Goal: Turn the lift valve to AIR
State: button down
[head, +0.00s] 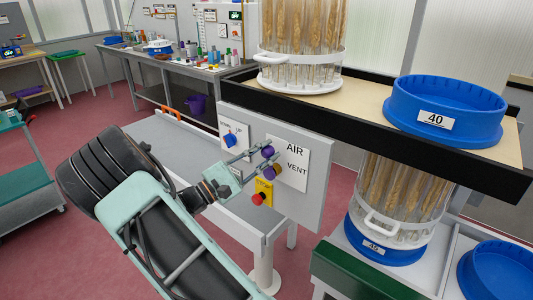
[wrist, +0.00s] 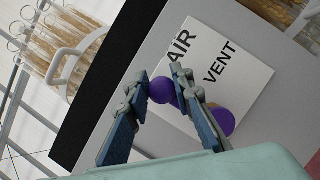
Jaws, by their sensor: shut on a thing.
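The lift valve is on a grey panel (head: 230,120), on a white plate (head: 302,182) lettered AIR above VENT. Its purple ball knob (head: 267,151) sits left of the AIR lettering, up and left of the brownish hub (head: 277,169). My gripper (head: 262,156) reaches in from the left and is shut on the knob. In the wrist view, the knob (wrist: 162,91) lies between the two fingers of my gripper (wrist: 161,80), with the purple and brown hub (wrist: 221,122) behind the right finger. The lever between knob and hub is mostly hidden by that finger.
A blue dial (head: 229,140) is left of the valve, and a red stop button (head: 258,198) on yellow is below it. A dark-edged shelf (head: 370,135) juts out above right, bearing a blue ring (head: 445,105) marked 40. A grey bench (head: 180,145) stands behind my arm.

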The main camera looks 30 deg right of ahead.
jog(key=c, duration=1.7)
grip_release()
jog(key=shift+w+a+f, duration=0.1)
jog(key=shift+w+f, duration=0.05)
jog(key=shift+w, duration=0.05)
jog(key=shift+o, duration=0.2)
jog(key=shift+s, duration=0.1)
jog(key=v, duration=1.2)
